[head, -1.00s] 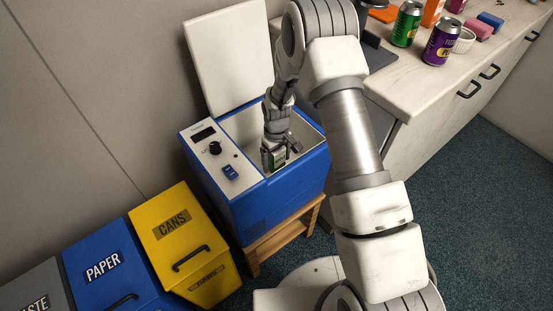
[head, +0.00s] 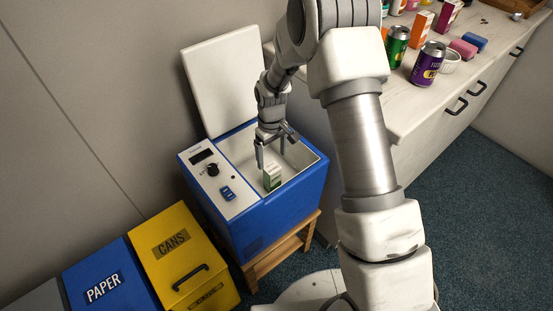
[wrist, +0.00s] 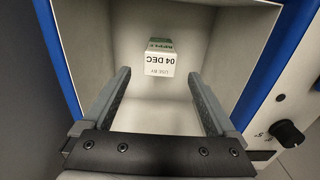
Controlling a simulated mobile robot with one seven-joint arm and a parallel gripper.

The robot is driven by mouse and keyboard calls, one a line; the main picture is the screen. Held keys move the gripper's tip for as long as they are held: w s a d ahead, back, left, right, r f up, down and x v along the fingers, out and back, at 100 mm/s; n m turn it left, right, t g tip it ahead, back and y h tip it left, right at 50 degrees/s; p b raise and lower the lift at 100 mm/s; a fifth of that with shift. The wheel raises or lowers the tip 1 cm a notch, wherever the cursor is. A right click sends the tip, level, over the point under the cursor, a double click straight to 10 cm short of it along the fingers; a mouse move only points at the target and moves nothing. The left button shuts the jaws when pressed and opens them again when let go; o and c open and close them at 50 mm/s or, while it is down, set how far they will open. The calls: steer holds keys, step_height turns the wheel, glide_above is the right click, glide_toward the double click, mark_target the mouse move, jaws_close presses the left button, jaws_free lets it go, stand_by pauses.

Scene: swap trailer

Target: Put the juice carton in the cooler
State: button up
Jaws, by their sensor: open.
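The cooler (head: 262,217) is a blue box with a white inside, and its white lid stands open at the back. A small green-and-white carton (head: 272,176) stands inside it, near the front wall. In the wrist view the carton (wrist: 160,58) shows a white face with "USE BY 04 DEC" and a green part marked "APPLE". My gripper (head: 274,158) is above the cooler's opening, its fingers apart and empty. In the wrist view my gripper (wrist: 160,85) has the carton beyond its fingertips, not touching them.
The cooler sits on a wooden stand (head: 285,251). Yellow CANS (head: 178,268) and blue PAPER (head: 105,285) bins stand at its left. A white counter at right holds a green can (head: 397,45), a purple can (head: 427,63) and other items.

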steer(key=s+d+r+m+t, duration=0.1)
steer(key=s+d+r, duration=0.15)
steer(key=r, duration=0.55)
steer(key=s+d+r+m+t, duration=0.1)
steer(key=s+r, duration=0.2)
steer(key=r, duration=0.4)
steer(key=s+d+r+m+t, duration=0.1)
steer(key=s+d+r, duration=0.1)
steer(key=r, duration=0.6)
steer(key=s+d+r+m+t, duration=0.1)
steer(key=s+r, duration=0.3)
steer(key=s, duration=0.5)
steer(key=s+d+r+m+t, duration=0.1)
steer(key=s+d+r+m, duration=0.1)
steer(key=s, duration=0.7)
step_height(320, 180, up, 3)
steer(key=shift+s+d+f+m+t, duration=0.15)
steer(key=shift+s+d+m+t, duration=0.2)
steer(key=shift+d, duration=0.45)
step_height(320, 180, up, 14)
steer(key=p, duration=1.3)
steer(key=shift+p, duration=0.4)
steer(key=shift+f, duration=0.15)
